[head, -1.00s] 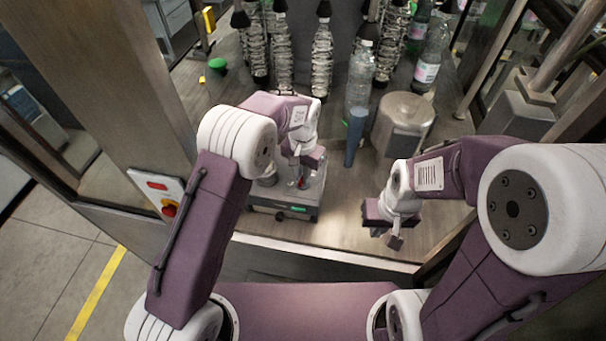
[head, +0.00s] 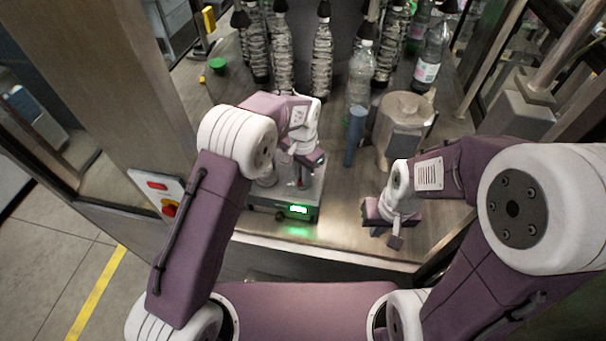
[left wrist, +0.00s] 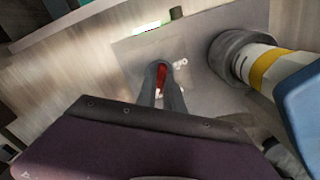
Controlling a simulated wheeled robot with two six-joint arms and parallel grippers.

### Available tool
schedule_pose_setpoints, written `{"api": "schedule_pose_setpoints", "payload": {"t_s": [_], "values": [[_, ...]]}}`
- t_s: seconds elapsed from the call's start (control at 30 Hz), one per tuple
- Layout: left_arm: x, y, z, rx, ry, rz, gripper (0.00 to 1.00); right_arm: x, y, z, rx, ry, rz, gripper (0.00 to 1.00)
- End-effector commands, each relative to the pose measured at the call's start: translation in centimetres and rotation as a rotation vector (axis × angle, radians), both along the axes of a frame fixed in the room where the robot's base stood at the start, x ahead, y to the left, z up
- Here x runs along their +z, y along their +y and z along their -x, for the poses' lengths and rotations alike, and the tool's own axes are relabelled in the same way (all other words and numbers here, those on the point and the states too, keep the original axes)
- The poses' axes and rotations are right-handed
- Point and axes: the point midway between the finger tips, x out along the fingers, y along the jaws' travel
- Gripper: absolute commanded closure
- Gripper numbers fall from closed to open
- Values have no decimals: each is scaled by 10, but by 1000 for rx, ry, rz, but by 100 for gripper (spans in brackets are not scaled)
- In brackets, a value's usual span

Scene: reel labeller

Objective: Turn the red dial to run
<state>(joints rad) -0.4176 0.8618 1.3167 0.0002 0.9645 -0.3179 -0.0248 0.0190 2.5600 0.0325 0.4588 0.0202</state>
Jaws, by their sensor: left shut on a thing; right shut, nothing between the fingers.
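The red dial (left wrist: 161,75) sits on the top plate of a small grey box (left wrist: 203,91) in the left wrist view. My left gripper (left wrist: 160,84) is shut on the dial, with its two fingers on either side of it. White marks show on the plate beside the dial. In the head view the box (head: 312,207) stands near the front of the work surface, and its front display (head: 299,210) glows bright green. My left gripper (head: 303,186) covers most of the dial there. My right gripper (head: 396,240) is shut and empty, over the surface to the right.
A grey metal cylinder (head: 403,112) and a blue-grey post (head: 355,135) stand behind the grippers. Several bottles (head: 361,72) fill the back. The surface between the box and my right gripper is clear.

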Motion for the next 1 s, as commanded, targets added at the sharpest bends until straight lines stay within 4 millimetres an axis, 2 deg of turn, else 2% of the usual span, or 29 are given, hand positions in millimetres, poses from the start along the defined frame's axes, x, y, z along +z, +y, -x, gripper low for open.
{"api": "schedule_pose_setpoints", "payload": {"t_s": [0.03,0.1,0.47,0.57,0.8,1.0], "values": [[4,-1,-3,-2,-11,3,86,1,0,0,0,0,0,100],[3,-1,-3,-2,-9,3,66,1,0,0,0,0,0,100],[5,-1,-2,0,-6,3,66,-3,0,0,0,0,0,100],[20,-1,-2,0,-10,4,66,-13,0,0,0,0,0,100],[73,-1,-2,-1,-10,4,66,-25,0,0,0,0,0,100],[92,0,-1,-1,-6,2,66,-26,0,0,0,0,0,100]]}}
